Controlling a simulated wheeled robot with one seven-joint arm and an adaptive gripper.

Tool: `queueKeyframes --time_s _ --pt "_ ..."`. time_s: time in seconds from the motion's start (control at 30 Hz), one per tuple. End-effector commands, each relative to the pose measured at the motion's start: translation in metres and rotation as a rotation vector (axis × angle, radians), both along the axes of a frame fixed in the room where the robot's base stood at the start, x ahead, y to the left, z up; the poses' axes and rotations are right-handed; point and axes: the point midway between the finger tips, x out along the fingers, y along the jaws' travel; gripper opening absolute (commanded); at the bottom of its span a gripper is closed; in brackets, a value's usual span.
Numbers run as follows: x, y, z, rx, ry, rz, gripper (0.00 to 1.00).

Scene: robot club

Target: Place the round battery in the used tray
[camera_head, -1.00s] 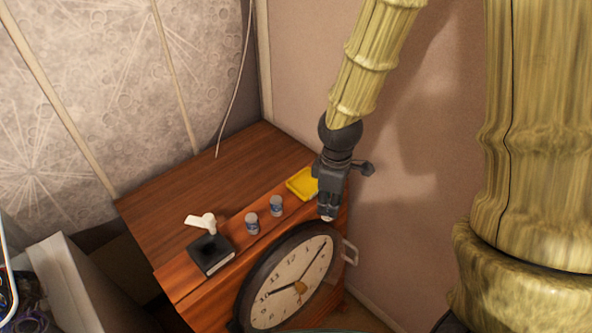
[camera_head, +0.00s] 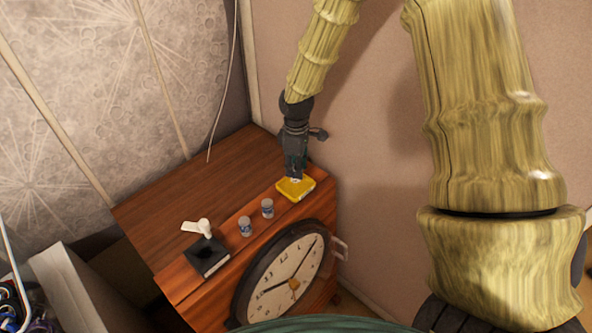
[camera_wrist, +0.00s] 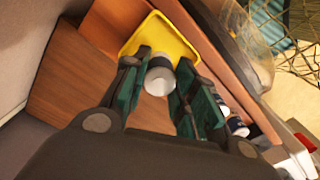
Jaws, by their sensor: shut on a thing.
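The yellow tray (camera_head: 300,187) lies on the right part of the wooden cabinet top, near its front edge. My gripper (camera_head: 294,179) is directly above the tray, pointing down. In the wrist view my gripper (camera_wrist: 163,82) is shut on a round silver battery (camera_wrist: 159,80), held between the two fingertips. The tray (camera_wrist: 172,38) shows just beyond the battery there. Whether the battery touches the tray floor I cannot tell. Two more small cylinders with silver and blue surfaces, a left one (camera_head: 245,226) and a right one (camera_head: 267,208), stand upright to the left of the tray.
A black square holder (camera_head: 207,257) and a white object (camera_head: 199,227) sit on the left of the cabinet top (camera_head: 215,186). A large round clock (camera_head: 282,280) is at the cabinet's front. The wall is close on the right. The cabinet top's back is clear.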

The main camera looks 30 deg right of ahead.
Motion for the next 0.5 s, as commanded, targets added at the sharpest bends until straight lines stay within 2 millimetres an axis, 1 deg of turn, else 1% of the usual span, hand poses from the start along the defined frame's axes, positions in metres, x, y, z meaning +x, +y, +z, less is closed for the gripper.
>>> queueKeyframes --time_s 0.13,0.23,0.5 --pt "0.003 0.0 -0.001 0.0 0.0 0.0 0.01" --pt "0.003 -0.001 -0.005 -0.001 0.002 0.0 0.01" --pt "0.002 -0.001 -0.029 0.0 0.001 0.0 0.01"
